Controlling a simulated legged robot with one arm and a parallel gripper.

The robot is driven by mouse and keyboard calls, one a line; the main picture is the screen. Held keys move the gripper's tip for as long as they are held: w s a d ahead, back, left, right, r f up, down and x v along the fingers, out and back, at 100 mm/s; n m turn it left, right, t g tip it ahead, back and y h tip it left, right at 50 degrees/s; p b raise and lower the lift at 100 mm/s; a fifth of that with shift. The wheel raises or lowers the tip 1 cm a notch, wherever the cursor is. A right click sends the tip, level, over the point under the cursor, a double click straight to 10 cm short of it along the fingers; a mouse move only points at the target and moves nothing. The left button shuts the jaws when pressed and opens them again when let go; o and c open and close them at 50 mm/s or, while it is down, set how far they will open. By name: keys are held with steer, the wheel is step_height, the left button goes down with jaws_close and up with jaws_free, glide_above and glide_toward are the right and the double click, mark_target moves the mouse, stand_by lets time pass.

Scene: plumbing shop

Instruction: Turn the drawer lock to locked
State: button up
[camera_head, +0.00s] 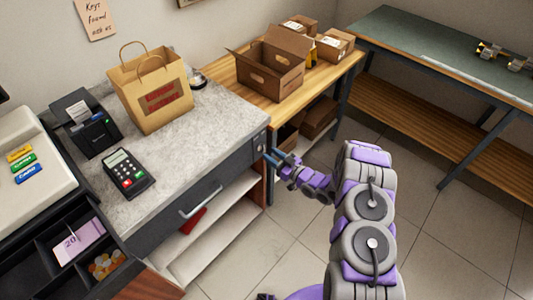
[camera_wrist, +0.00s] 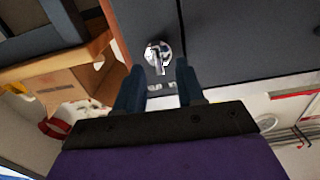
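The drawer lock (camera_wrist: 158,57) is a shiny round metal piece with a raised key or lever on the dark grey counter front. In the wrist view it lies just beyond and between my two fingertips. Small markings sit under it, too small to read. In the head view the lock (camera_head: 262,148) is a small spot at the right end of the counter front, by the dark drawer (camera_head: 190,200) with its light bar handle. My gripper (camera_head: 270,157) is close to the lock from the right. Its fingers (camera_wrist: 157,84) are apart with nothing between them; no contact with the lock shows.
The counter top (camera_head: 190,147) holds a paper bag (camera_head: 150,90), a card terminal (camera_head: 127,173) and a receipt printer (camera_head: 87,122). An open cash drawer (camera_head: 80,245) is at lower left. A wooden bench (camera_head: 300,95) with boxes stands behind. The tiled floor at right is clear.

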mark_target(259, 149)
steer(key=shift+b+x, duration=0.3)
steer(key=shift+x, duration=1.15)
steer(key=shift+w+d, duration=0.1)
steer(key=shift+w, duration=0.05)
steer(key=shift+c, duration=0.2)
steer(key=c, duration=0.3)
jaws_close()
